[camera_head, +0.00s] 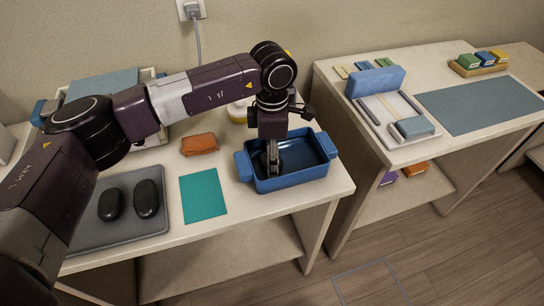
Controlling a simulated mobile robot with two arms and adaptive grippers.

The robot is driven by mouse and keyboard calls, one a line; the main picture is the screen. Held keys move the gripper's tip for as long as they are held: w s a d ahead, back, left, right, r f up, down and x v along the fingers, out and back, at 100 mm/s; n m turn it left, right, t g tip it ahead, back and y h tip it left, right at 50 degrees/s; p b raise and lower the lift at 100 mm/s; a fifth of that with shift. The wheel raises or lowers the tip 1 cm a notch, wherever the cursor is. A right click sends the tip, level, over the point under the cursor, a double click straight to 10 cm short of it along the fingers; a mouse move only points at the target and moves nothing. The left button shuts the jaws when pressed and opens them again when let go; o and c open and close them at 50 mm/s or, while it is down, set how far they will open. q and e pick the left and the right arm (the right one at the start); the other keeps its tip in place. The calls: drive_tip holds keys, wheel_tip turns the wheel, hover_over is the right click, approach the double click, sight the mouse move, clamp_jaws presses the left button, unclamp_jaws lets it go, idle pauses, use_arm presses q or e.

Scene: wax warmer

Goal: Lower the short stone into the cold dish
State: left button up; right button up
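Two dark oval stones, one at left (111,204) and one at right (146,199), lie side by side on a grey mat or tray (90,237) at the front left of the near table. They look close in size. A blue rectangular dish (296,183) with side handles stands near that table's right end. My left gripper (273,166) points down inside the dish's outline, its fingertips low near the dish's dark inside. Whether it is open or shut, or holds a stone, I cannot tell. My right gripper is not in view.
A teal cloth (203,197) and a reddish-brown pouch-like item (199,144) lie between mat and dish. A pale round container (238,111) stands behind, partly hidden by my arm. A second table at right holds a blue-padded device (376,81) and a grey-blue mat (481,105).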

use_arm(q)
drive_tip(key=shift+f+b, duration=0.45)
drive_tip(key=shift+f, duration=0.05)
idle(0.3)
drive_tip(key=o, duration=1.4)
